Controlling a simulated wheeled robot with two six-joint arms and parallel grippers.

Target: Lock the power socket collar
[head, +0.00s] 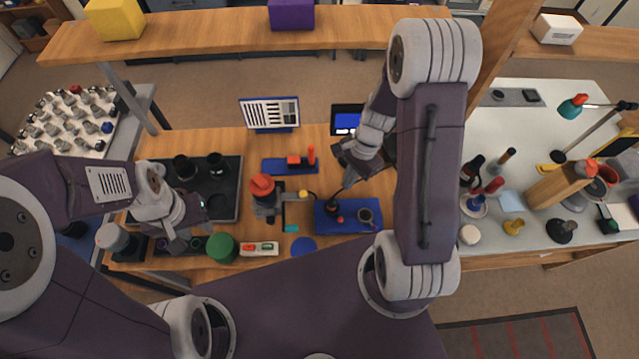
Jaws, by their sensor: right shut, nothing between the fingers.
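A blue plate (333,229) lies on the wooden bench near the middle. On it stand a dark plug-like part with a red band (340,219) and a dark round socket-like part (365,216). I cannot tell for sure which is the power socket collar, or whether it is locked. A thin dark cable (341,195) runs up from the plate towards my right gripper (352,170). That gripper is shut and empty, above and behind the plate. My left gripper (184,228) is over the left of the bench, by the black tray; its finger opening is unclear.
A black tray (229,213) with dark cylinders lies left. A small screen (346,121) and a white panel (270,113) stand behind. A shelf (220,32) crosses the back.

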